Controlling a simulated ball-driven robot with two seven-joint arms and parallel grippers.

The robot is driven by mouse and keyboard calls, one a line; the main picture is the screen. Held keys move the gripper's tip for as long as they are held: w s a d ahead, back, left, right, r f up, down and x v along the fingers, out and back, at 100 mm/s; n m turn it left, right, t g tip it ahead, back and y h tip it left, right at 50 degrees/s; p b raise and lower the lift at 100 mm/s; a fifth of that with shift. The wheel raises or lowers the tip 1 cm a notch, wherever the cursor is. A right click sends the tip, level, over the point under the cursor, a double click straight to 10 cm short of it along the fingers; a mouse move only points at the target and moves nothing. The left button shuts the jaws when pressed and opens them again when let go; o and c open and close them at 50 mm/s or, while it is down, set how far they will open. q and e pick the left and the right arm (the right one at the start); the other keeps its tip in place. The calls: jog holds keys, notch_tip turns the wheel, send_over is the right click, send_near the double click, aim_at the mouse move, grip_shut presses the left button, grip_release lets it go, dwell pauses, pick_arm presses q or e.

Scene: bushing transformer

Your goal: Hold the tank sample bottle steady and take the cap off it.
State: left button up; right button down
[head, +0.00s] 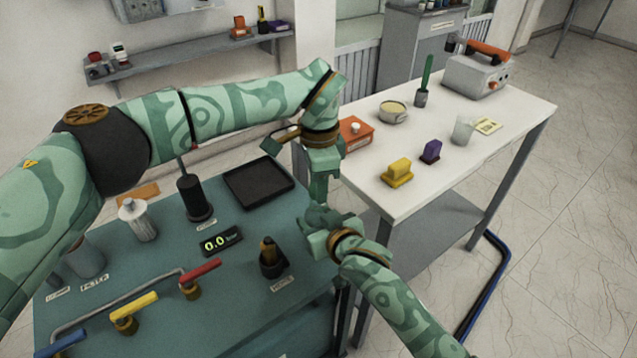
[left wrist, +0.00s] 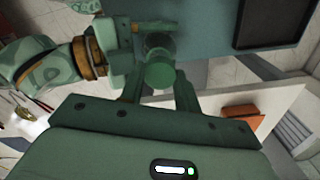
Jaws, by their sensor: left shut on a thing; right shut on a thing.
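The tank sample bottle (left wrist: 155,41) shows in the left wrist view as a small dark grey-green round piece between the fingers of my right gripper (left wrist: 140,36). The green round cap (left wrist: 160,74) lies between the fingertips of my left gripper (left wrist: 159,84), which is shut on it. The cap overlaps the bottle from this camera, so I cannot tell whether they touch. In the head view my left gripper (head: 319,192) points down just above my right gripper (head: 322,224), which is shut on the bottle. There the grippers hide bottle and cap.
The white table (head: 445,180) at right carries a yellow block (head: 396,173), a purple block (head: 431,151) and a beaker (head: 463,130).

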pick_arm(q)
notch_tip(320, 180, up, 4)
jog(key=shift+r, duration=0.1)
pick_arm(e)
jog(key=shift+c, duration=2.4)
grip_release()
pick_arm(q)
jog(key=r+p, duration=0.2)
jog(key=r, duration=0.1)
jog(key=r+p, duration=0.2)
jog(key=shift+s+r, duration=0.15)
jog(key=shift+s, duration=0.1)
pick_arm(e)
jog(key=v, duration=1.2)
